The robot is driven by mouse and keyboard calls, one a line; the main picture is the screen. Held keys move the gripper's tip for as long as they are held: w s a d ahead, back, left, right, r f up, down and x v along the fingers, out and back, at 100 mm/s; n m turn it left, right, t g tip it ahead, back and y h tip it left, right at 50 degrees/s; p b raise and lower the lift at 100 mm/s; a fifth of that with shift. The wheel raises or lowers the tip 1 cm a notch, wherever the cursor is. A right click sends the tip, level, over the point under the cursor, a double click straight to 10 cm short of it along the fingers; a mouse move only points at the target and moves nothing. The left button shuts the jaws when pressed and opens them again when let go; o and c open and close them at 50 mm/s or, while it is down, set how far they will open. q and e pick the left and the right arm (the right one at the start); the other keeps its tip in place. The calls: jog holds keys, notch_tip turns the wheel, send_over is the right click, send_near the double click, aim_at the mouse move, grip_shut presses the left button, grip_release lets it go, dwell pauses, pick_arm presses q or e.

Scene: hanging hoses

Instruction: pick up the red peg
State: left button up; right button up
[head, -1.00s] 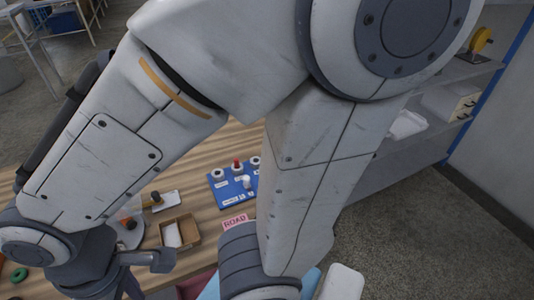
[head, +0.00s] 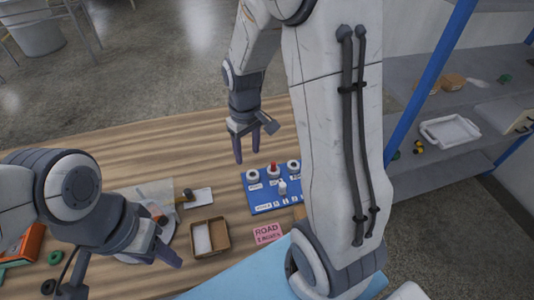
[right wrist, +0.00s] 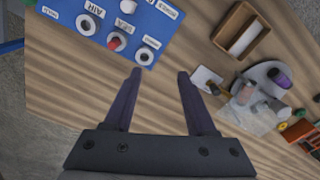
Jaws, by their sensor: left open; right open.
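The red peg (head: 273,166) stands in a white ring socket on the blue board (head: 262,203). In the right wrist view the red peg (right wrist: 114,43) shows at the upper left, in the ring socket on the blue board (right wrist: 70,10). My right gripper (head: 247,158) is open, with purple fingers apart and nothing between them. It is to the left of the peg in the head view. In the right wrist view my right gripper (right wrist: 159,72) has the peg left of and beyond its left fingertip. My left gripper (head: 166,255) is open at the lower left, far from the board.
White ring sockets flank the peg, and a white peg (head: 282,187) stands nearer on the board. A brown tray (head: 226,236), a pink ROAD sign (head: 268,234) and a small white card (head: 199,198) lie nearby. Shelving (head: 400,180) stands at the right. The table's far left is clear.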

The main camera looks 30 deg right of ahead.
jog(key=shift+m, duration=0.7)
jog(key=d+f, duration=0.1)
jog(key=d, duration=0.2)
jog(key=w+d+f, duration=0.1)
jog(key=d, duration=0.2)
jog(key=d+f, duration=0.1)
jog(key=d, duration=0.1)
jog(key=shift+w+d+f+p, duration=0.15)
jog(key=shift+d+p, duration=0.2)
jog(key=shift+d, duration=0.05)
send_over(274, 163)
jog(key=f, duration=0.4)
jog(key=shift+s+a+f, duration=0.15)
jog(key=shift+s+f, duration=0.05)
jog(key=shift+f, duration=0.15)
jog(key=shift+w+f+p, duration=0.15)
jog(key=shift+f+p, duration=0.3)
jog(key=shift+f, duration=1)
jog(key=shift+w+f+p, duration=0.1)
jog(key=shift+f+p, duration=0.35)
jog(key=shift+f, duration=0.95)
grip_shut()
